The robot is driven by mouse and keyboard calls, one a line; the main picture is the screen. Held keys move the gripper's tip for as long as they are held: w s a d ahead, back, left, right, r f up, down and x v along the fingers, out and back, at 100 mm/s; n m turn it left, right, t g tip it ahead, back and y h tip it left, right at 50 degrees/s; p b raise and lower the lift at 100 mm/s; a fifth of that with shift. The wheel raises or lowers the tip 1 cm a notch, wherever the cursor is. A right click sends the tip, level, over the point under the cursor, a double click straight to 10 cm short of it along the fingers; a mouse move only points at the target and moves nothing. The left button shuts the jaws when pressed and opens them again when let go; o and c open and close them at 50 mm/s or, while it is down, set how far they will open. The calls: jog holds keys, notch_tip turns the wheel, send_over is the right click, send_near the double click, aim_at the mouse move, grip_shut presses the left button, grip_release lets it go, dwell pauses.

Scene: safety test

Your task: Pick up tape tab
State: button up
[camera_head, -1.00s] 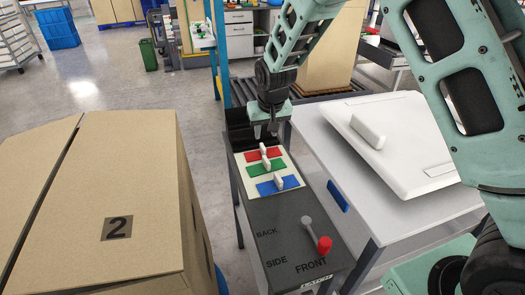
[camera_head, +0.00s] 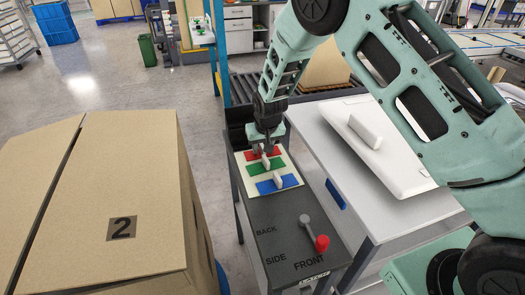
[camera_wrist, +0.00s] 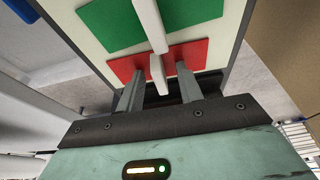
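A pale board (camera_head: 291,184) carries red (camera_head: 250,156), green (camera_head: 260,168) and blue (camera_head: 268,188) patches, each with a white upright tab. The green patch's tab (camera_head: 265,161) and the blue patch's tab (camera_head: 278,180) show in the head view. My gripper (camera_head: 263,150) is down at the red patch. In the wrist view my gripper (camera_wrist: 160,70) is open, with one finger on each side of the red patch's white tab (camera_wrist: 157,75). Gaps show between the tab and both fingers. In the head view the gripper mostly hides that tab.
The dark stand (camera_head: 285,228) has a grey lever with a red knob (camera_head: 322,243) at its front. A large cardboard box (camera_head: 75,200) stands left. A white table (camera_head: 325,150) with a white lidded case (camera_head: 395,155) stands right. A dark bin (camera_head: 240,130) is behind the board.

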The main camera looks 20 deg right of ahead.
grip_shut()
